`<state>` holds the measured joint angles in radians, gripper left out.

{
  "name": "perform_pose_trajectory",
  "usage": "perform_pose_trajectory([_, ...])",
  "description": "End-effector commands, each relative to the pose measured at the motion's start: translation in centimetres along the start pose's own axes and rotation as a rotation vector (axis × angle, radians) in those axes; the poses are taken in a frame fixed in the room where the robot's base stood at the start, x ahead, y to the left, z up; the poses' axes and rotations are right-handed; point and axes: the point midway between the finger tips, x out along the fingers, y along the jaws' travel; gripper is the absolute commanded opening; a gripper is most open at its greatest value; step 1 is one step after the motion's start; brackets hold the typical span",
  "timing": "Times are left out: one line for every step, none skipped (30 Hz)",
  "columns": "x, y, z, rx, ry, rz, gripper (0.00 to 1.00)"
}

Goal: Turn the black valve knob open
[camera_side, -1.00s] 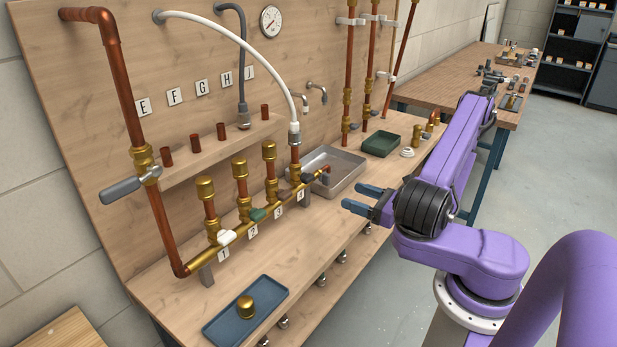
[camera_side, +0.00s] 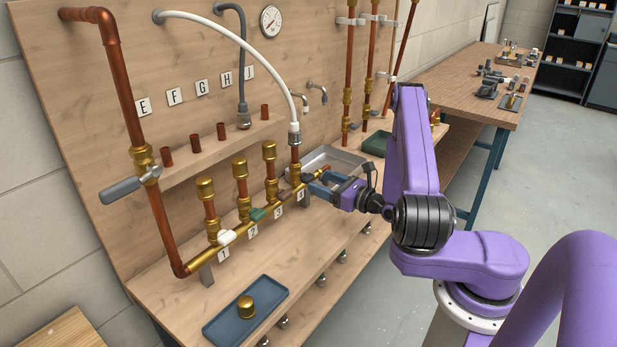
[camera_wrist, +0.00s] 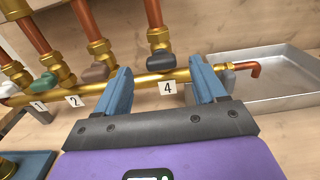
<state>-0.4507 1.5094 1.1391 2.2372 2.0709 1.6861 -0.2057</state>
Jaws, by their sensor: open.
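The black valve knob (camera_wrist: 160,62) sits on the brass manifold pipe (camera_wrist: 140,82) above the tag marked 4. In the wrist view it appears between the tips of my open gripper (camera_wrist: 161,66), one blue finger on each side. The knob looks apart from both fingers, and I cannot tell whether the tips reach around it. In the side view my gripper (camera_side: 315,184) is at the right end of the manifold and largely hides the knob.
A brown knob (camera_wrist: 96,72), a green knob (camera_wrist: 45,82) and a white knob (camera_side: 227,237) line the manifold to the left. A grey metal tray (camera_wrist: 280,80) lies close on the right. A blue tray (camera_side: 272,284) with a brass cap is at the bench front.

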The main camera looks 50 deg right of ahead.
Motion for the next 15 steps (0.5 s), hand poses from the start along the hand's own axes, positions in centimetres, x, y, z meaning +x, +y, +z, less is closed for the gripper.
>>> perform_pose_trajectory([1.0,0.1,0.0,-0.005,-0.001,0.006,0.7])
perform_pose_trajectory([1.6,0.1,0.0,-0.005,-0.001,0.007,0.7])
perform_pose_trajectory([2.2,0.1,0.0,-0.004,-0.001,0.006,0.7])
perform_pose_trajectory([2.7,0.1,0.0,-0.003,-0.001,0.006,0.7])
perform_pose_trajectory([3.1,0.2,0.0,-0.003,-0.002,0.006,0.7])
perform_pose_trajectory([3.6,0.1,0.0,-0.002,-0.001,0.003,0.7])
perform_pose_trajectory([4.0,0.1,0.0,-0.003,-0.001,0.004,0.7])
perform_pose_trajectory([4.4,0.1,0.0,-0.003,0.0,0.004,0.7])
perform_pose_trajectory([4.7,0.1,0.0,-0.002,0.0,0.004,0.7])
perform_pose_trajectory([5.0,0.1,0.0,-0.002,0.001,0.004,0.7])
perform_pose_trajectory([5.2,0.1,0.0,-0.002,0.001,0.003,0.7])
perform_pose_trajectory([5.4,0.0,0.0,-0.001,0.001,0.002,0.7])
perform_pose_trajectory([5.5,0.0,0.0,0.0,0.001,0.001,0.7])
perform_pose_trajectory([5.7,0.0,0.0,0.0,0.001,0.001,0.7])
perform_pose_trajectory([5.8,0.0,0.0,0.001,0.0,0.001,0.7])
